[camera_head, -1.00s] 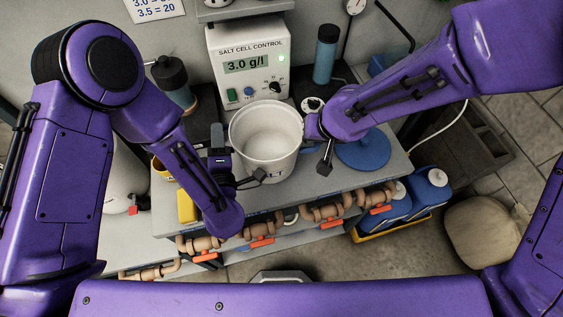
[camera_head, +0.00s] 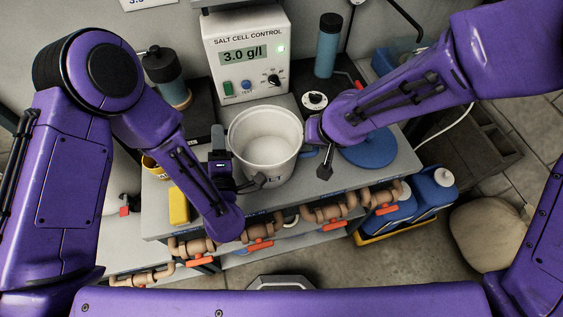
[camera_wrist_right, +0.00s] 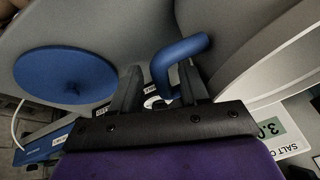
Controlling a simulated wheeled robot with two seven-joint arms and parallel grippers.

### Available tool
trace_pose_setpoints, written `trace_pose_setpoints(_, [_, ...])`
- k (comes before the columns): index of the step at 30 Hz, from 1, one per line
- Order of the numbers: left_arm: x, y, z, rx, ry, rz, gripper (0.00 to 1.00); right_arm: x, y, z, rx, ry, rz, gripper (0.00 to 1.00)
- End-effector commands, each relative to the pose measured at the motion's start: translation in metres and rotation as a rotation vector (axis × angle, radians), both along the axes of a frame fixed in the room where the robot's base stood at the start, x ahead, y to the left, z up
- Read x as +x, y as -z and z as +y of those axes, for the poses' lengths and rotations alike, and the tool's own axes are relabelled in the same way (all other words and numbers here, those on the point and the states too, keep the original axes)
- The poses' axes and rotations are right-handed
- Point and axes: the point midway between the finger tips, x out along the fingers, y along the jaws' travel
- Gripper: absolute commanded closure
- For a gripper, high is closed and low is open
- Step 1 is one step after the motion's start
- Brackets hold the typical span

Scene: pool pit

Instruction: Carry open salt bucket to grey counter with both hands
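The open white salt bucket (camera_head: 265,165) stands upright on a grey-topped counter (camera_head: 330,187), in front of the control box, with pale salt inside. A blue side handle (camera_head: 309,154) shows on its right; the handle also shows in the right wrist view (camera_wrist_right: 183,50). My left gripper (camera_head: 236,162) is at the bucket's left side with its fingers apart; any handle there is hidden. My right gripper (camera_head: 319,153) is at the right handle. Its fingers are apart in the right wrist view (camera_wrist_right: 158,92), with the handle at the gap between them, not clamped.
A salt cell control box (camera_head: 246,60) stands behind the bucket. A blue round lid (camera_head: 369,148) lies to the right, a yellow block (camera_head: 179,206) to the left. A blue bottle (camera_head: 327,48) stands behind. Pipes with orange valves (camera_head: 260,245) run along the counter's front. Blue jugs (camera_head: 434,188) stand at right.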

Motion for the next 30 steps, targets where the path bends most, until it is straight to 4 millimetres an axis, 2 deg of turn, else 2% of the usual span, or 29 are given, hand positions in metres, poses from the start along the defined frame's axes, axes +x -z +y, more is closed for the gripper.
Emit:
trace_pose_setpoints(8, [-0.004,0.0,-0.002,0.001,0.003,0.001,0.54,0.0,0.0,0.001,0.001,-0.001,-0.001,0.54])
trace_pose_setpoints(18, [-0.061,0.003,-0.012,0.003,0.007,0.001,0.54,0.0,0.0,0.001,0.001,-0.001,-0.001,0.54])
trace_pose_setpoints(24, [-0.078,0.003,-0.014,0.0,0.001,-0.001,0.54,0.0,-0.002,0.0,0.001,0.0,-0.001,0.54])
trace_pose_setpoints(26, [-0.079,0.003,-0.014,0.0,0.001,-0.001,0.54,-0.002,-0.006,-0.001,0.002,0.0,-0.001,0.54])
trace_pose_setpoints(30, [-0.079,0.003,-0.014,0.0,0.0,-0.001,0.54,-0.011,-0.032,-0.005,0.006,0.002,-0.006,0.54])
